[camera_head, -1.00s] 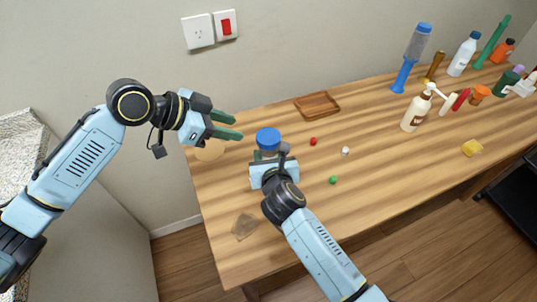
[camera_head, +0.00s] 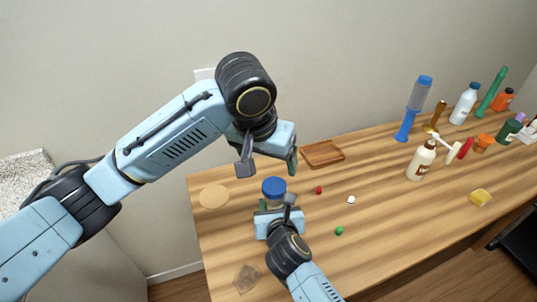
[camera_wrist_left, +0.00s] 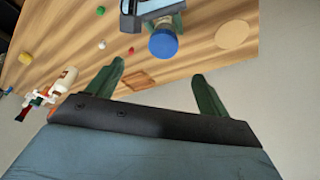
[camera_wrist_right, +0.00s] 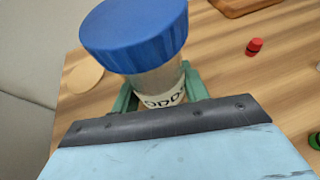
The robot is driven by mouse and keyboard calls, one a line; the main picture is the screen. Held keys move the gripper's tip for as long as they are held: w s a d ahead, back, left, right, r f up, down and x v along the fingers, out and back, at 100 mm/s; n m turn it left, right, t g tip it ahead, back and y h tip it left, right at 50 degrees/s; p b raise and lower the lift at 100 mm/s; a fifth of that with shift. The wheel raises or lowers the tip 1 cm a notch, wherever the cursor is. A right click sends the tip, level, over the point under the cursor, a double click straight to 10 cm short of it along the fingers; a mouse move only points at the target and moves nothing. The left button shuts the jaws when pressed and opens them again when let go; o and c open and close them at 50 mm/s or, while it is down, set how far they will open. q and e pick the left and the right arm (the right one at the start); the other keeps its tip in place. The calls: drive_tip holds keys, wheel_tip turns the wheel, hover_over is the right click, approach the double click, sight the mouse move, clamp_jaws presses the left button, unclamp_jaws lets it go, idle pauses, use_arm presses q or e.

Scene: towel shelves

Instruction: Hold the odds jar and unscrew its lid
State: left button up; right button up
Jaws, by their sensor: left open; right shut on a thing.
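The odds jar (camera_wrist_right: 160,88) is a clear jar with a pale label, partly readable in the right wrist view. Its blue lid (camera_head: 274,186) sits on top, and the jar stands upright on the table. My right gripper (camera_wrist_right: 160,95) is shut on the jar's body below the lid. My left gripper (camera_head: 291,160) is above the table, up and behind the jar in the head view. In the left wrist view its green fingers (camera_wrist_left: 157,90) are apart with nothing between them, and the lid (camera_wrist_left: 163,43) shows beyond them.
A wooden tray (camera_head: 323,154) lies at the table's back edge. A round tan disc (camera_head: 214,196) is left of the jar. Small red (camera_head: 319,190), white (camera_head: 351,200) and green (camera_head: 339,231) pieces lie to its right. Several bottles, including a white pump bottle (camera_head: 421,161), stand further right.

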sight(274, 186)
use_arm(q)
drive_tip(key=shift+n+y, duration=0.3)
drive_tip(key=shift+n, duration=0.2)
drive_tip(key=x, duration=1.1)
drive_tip(key=shift+w+d, duration=0.15)
drive_tip(key=shift+w, duration=0.15)
drive_tip(key=c, duration=1)
drive_tip(key=shift+c, duration=0.2)
drive_tip(key=shift+c, duration=0.7)
drive_tip(key=shift+n+y, duration=0.4)
drive_tip(key=shift+n, duration=1.1)
